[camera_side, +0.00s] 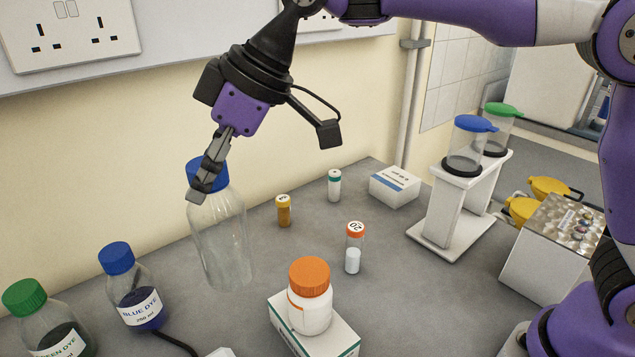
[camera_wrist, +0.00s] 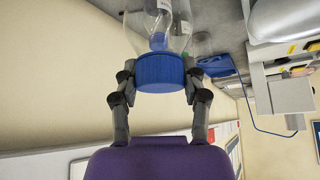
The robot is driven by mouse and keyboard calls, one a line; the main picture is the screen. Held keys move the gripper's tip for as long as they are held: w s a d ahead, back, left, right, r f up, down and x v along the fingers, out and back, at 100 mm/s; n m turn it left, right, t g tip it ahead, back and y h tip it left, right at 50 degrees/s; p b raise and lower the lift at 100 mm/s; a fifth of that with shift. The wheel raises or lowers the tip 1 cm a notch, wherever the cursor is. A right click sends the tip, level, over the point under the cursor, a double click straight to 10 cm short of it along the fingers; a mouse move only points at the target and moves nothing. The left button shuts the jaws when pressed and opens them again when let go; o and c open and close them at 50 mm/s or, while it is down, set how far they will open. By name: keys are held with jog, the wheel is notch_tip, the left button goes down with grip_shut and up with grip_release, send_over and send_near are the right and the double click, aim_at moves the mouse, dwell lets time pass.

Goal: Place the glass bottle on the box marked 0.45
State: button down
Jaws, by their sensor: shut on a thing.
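The clear glass bottle (camera_side: 224,245) with a blue cap hangs below my gripper (camera_side: 208,180) at the left of the side view, tilted slightly. My gripper is shut on it at the cap and neck. The wrist view shows the blue cap (camera_wrist: 160,73) between both fingers, with the clear body beyond. I cannot tell whether its base touches the bench. A white box with a blue band (camera_side: 395,186) lies at the back. Another white box with a green edge (camera_side: 335,340) stands in front under an orange-capped white jar (camera_side: 310,297). I cannot read 0.45 on either.
Blue dye (camera_side: 138,290) and green dye (camera_side: 48,320) bottles stand at the front left. Several small vials, including an amber one (camera_side: 284,211), stand mid-bench. A white stand (camera_side: 455,205) holds capped tubes at the right. Bare bench (camera_side: 320,235) lies between the vials.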

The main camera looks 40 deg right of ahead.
jog(key=shift+s+a+r, duration=0.15)
jog(key=shift+s+r, duration=0.1)
jog(key=shift+r, duration=0.05)
jog(key=w+d+r+m+t+h, duration=0.15)
jog(key=w+d+m, duration=0.25)
jog(key=d, duration=0.4)
jog(key=w+d+m+t+h, duration=0.1)
jog(key=w+d+m+h, duration=0.15)
jog(key=d, duration=0.55)
jog(key=w+d+m+t+h, duration=0.1)
jog(key=w+d+m, duration=0.35)
jog(key=d, duration=0.35)
jog(key=s+d+r+m+g+h, duration=0.15)
jog(key=d+m, duration=0.25)
jog(key=d, duration=0.6)
jog(key=s+d+f+m+g+h, duration=0.1)
jog(key=s+d+m+h, duration=0.3)
jog(key=d, duration=0.6)
notch_tip(320, 180, down, 7)
jog(key=w, duration=0.1)
jog(key=shift+f+m, duration=0.2)
jog(key=shift+m, duration=0.2)
jog(key=shift+w+d+f+y, duration=0.1)
jog(key=shift+y, duration=0.15)
